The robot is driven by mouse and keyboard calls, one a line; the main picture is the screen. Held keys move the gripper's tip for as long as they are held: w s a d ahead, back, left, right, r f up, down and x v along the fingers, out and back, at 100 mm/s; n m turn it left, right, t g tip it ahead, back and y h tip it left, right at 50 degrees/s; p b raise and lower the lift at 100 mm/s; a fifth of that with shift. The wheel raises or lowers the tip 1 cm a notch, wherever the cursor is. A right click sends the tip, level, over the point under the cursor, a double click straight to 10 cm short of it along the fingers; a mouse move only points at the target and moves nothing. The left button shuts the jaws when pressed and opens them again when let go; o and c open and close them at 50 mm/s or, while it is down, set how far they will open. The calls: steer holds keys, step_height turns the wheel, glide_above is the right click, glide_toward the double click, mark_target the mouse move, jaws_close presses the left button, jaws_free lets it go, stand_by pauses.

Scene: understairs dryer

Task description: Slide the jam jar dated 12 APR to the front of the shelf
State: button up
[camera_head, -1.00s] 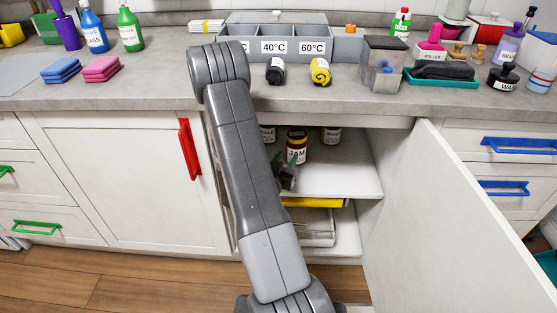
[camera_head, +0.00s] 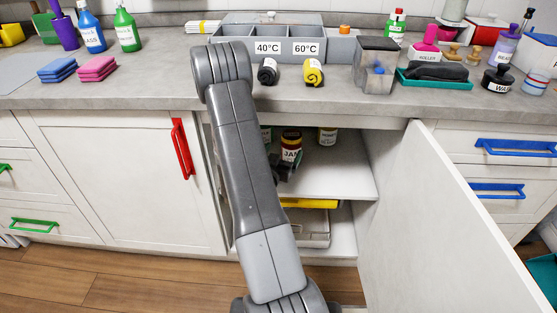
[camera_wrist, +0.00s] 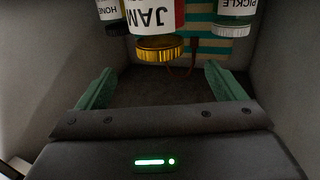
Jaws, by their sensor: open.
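My gripper (camera_wrist: 158,70) is open and empty. Its two green fingers point toward the jar, which shows beyond their tips, roughly centred between them. In the head view my gripper (camera_head: 286,170) is in front of the jar's lower part and partly hidden by my arm.
A honey jar (camera_head: 327,136) and a pickle jar (camera_wrist: 235,16) stand on either side of the jam jar. The cupboard door (camera_head: 425,215) is swung open at the right. A yellow item (camera_head: 308,203) lies below the shelf. The shelf's front right is clear.

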mark_target(295, 131)
steer(key=x, duration=1)
steer(key=shift+s+b, duration=0.1)
steer(key=shift+b, duration=0.25)
steer(key=c, duration=1.5)
steer(key=shift+o, duration=0.2)
steer(key=shift+s, duration=0.15)
